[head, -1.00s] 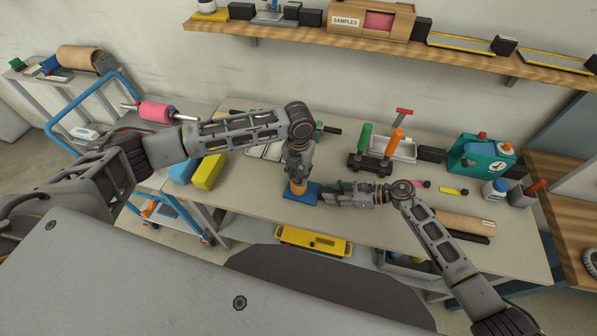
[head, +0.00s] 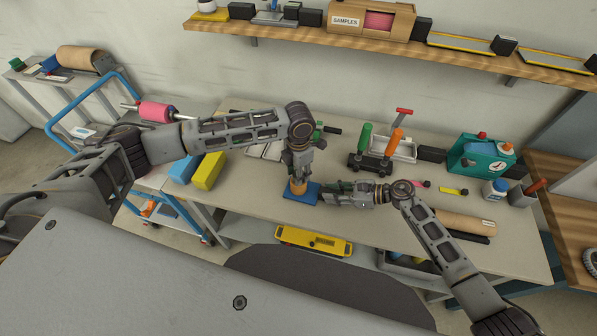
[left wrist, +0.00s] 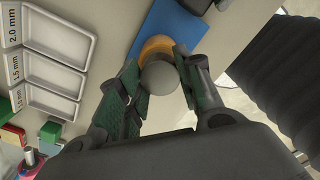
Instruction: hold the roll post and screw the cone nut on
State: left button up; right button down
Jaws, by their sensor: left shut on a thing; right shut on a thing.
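The blue base (head: 310,196) lies on the bench with the orange roll post (head: 298,188) upright on it. My left gripper (head: 298,176) points down from above the post. In the left wrist view its green-padded fingers (left wrist: 160,85) are shut on a round grey piece, apparently the cone nut (left wrist: 160,77). An orange part of the post (left wrist: 155,46) shows beyond it. The nut's seating on the post is hidden. My right gripper (head: 328,193) comes in level from the right, shut at the post; its fingertip contact is hard to see.
A rack with green and orange handles (head: 370,160) stands behind my right gripper. A teal box (head: 480,155), a white bottle (head: 494,190) and a brown roll (head: 465,224) lie to the right. Yellow (head: 208,171) and blue blocks lie left. The front bench strip is clear.

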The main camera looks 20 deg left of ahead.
pick_arm(q)
jog(key=o, duration=0.9)
jog(key=shift+c, duration=0.2)
jog(key=shift+r, duration=2.25)
jog(key=shift+c, duration=0.4)
